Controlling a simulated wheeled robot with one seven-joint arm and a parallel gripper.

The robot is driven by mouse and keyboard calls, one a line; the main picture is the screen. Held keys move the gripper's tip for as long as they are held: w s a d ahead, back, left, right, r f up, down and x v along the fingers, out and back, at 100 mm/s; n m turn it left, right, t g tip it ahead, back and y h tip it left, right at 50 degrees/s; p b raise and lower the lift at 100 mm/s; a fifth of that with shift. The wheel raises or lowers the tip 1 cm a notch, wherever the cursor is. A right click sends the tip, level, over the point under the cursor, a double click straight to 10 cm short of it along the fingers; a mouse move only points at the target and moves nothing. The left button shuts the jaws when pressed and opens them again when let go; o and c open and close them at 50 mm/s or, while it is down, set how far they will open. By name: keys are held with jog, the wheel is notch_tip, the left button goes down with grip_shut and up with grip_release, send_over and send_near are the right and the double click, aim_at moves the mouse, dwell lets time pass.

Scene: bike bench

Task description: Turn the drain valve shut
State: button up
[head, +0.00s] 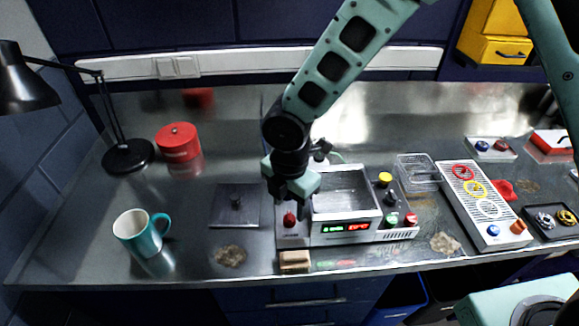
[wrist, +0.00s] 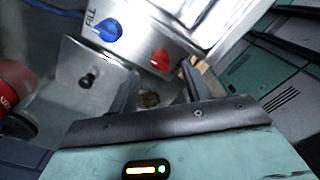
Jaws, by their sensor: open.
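The steel bath unit (head: 345,232) stands on the bench with a lit display on its front. A red knob (head: 290,219), which looks like the drain valve, sits on its left section, and it also shows in the wrist view (wrist: 160,59). I cannot read a drain label. A blue knob (wrist: 108,30) marked FILL is beside it. My gripper (head: 289,207) is open and points down over the red knob. In the wrist view the knob shows between and just beyond the fingertips of my gripper (wrist: 160,80). I cannot tell whether they touch it.
A flat steel lid (head: 222,214) with a small knob lies left of the unit. A small wooden block (head: 294,262) is at its front left. A teal mug (head: 138,233), red canister (head: 178,142) and lamp (head: 128,155) stand further left. A panel with rings (head: 484,203) is at right.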

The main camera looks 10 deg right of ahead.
aim_at(290, 215)
notch_tip(290, 215, up, 14)
jog(key=b, duration=0.1)
jog(key=shift+f, duration=0.25)
